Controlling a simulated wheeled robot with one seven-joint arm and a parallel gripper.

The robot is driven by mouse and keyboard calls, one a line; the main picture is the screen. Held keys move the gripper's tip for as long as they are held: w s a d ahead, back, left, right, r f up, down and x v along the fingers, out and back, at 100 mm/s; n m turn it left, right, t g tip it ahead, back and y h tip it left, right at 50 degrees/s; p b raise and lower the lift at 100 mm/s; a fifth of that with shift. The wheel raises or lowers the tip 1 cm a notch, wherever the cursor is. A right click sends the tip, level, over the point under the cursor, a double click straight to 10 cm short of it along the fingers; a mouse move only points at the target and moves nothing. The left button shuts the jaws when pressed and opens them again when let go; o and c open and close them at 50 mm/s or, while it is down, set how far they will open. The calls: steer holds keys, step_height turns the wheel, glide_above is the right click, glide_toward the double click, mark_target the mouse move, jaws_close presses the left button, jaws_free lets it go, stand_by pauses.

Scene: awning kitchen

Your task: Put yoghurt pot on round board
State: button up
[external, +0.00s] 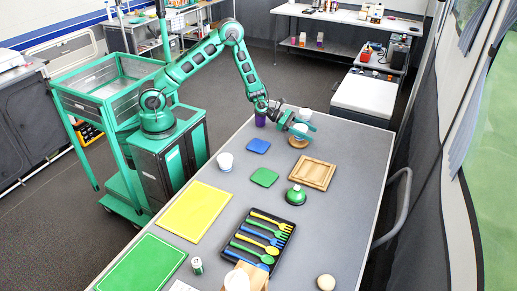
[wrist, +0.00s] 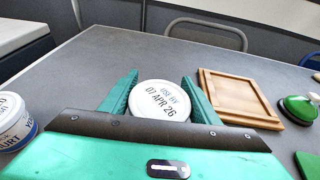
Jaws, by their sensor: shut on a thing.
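A white yoghurt pot (external: 299,129) with a printed lid stands upright between the fingers of my gripper (external: 306,128). In the wrist view its round lid (wrist: 160,100) sits between the two green fingers (wrist: 160,88), which are shut on it. The round board (external: 298,143) shows as a brown edge just below the pot in the external view. The pot is over it; I cannot tell whether it touches. In the wrist view the board is hidden.
A second yoghurt pot (wrist: 14,122) stands left of my gripper in the wrist view. A square wooden board (external: 305,173) lies on the near side. A purple cup (external: 260,118), blue (external: 258,146) and green (external: 265,177) squares and a green bell-like object (external: 296,195) are nearby.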

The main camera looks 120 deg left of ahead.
steer(key=shift+f, duration=0.75)
steer(key=o, duration=1.2)
steer(key=shift+f, duration=0.1)
steer(key=shift+c, duration=0.2)
steer(key=shift+s+r, duration=0.25)
steer(key=shift+s, duration=0.1)
steer(key=v, duration=1.1)
steer(key=shift+s+r, duration=0.1)
steer(key=shift+s, duration=0.05)
